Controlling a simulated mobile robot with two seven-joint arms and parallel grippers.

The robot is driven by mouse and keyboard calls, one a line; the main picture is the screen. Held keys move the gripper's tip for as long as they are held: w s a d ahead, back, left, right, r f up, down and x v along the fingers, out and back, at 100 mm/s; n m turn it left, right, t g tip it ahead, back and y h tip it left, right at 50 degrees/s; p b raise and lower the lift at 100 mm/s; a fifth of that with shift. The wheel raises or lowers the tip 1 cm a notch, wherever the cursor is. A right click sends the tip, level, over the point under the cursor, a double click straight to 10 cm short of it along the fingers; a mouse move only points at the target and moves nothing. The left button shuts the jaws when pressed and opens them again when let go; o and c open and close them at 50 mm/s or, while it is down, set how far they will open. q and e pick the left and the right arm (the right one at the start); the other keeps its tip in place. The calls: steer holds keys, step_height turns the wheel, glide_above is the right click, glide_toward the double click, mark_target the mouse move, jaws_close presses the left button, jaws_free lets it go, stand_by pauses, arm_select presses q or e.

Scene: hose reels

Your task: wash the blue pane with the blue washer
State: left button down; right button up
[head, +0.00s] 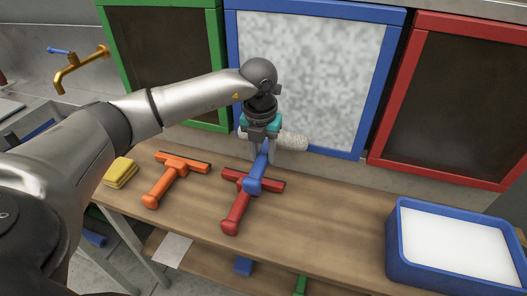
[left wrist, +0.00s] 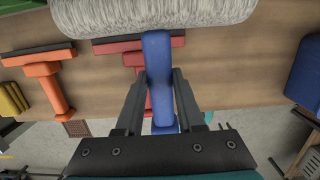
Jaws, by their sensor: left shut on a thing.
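The blue washer has a blue handle (head: 254,184) and a fuzzy whitish sleeve (head: 292,140). My left gripper (head: 262,153) is shut on its handle and holds it above the wooden bench, in front of the blue pane's lower edge. In the left wrist view the sleeve (left wrist: 150,16) spans the top, and the handle (left wrist: 158,68) runs between the fingers. The blue pane (head: 310,75) has a blue frame and a mottled white-grey surface. I cannot tell whether the sleeve touches it. My right gripper is not in view.
A blue tub (head: 394,243) with white contents stands at the bench's right. A red squeegee (head: 235,212) lies below the washer, an orange squeegee (head: 163,185) and yellow sponges (head: 120,172) to its left. Dark green-framed (head: 165,50) and red-framed (head: 455,100) panes flank the blue one.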

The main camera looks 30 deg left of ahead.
mark_target(254, 175)
arm_select(q)
steer(key=s, duration=0.2)
steer(key=s+p, duration=0.1)
steer(key=shift+s+d, duration=0.35)
steer(key=shift+d, duration=0.05)
steer(key=shift+s+d+p, duration=0.2)
steer(key=shift+s, duration=0.45)
steer(key=shift+s+d+p, duration=0.15)
steer(key=shift+s, duration=0.5)
